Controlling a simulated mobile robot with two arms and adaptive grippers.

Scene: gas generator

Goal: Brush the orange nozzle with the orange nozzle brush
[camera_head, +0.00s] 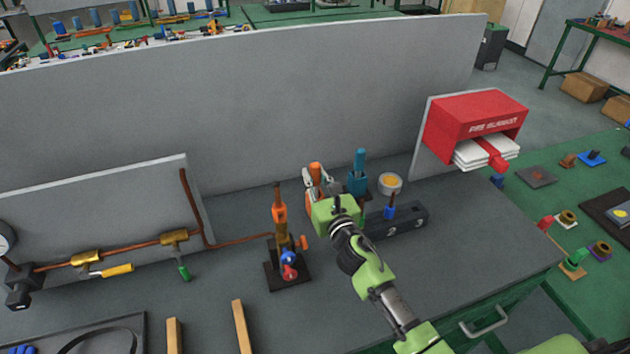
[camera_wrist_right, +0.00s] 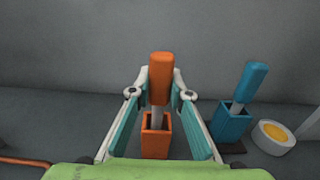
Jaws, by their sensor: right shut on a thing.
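The orange nozzle (camera_head: 279,213) stands upright on a dark base, with a copper pipe leading to it from the left. My right gripper (camera_head: 315,182) is to the right of and behind the nozzle. It is shut on the orange handle of the nozzle brush (camera_wrist_right: 160,78), which also shows in the head view (camera_head: 315,171). The brush is upright, its shaft reaching down into the open orange holder (camera_wrist_right: 156,138); the bristles are hidden. The wrist view shows the fingers (camera_wrist_right: 160,94) on both sides of the handle. My left gripper is not in view.
A blue brush in a blue holder (camera_wrist_right: 230,125) stands just right of the orange holder, beside a round yellow-and-white container (camera_head: 390,183). A dark block (camera_head: 408,219) lies nearby. A grey panel (camera_head: 260,90) closes the back; a red dispenser (camera_head: 470,125) is at right.

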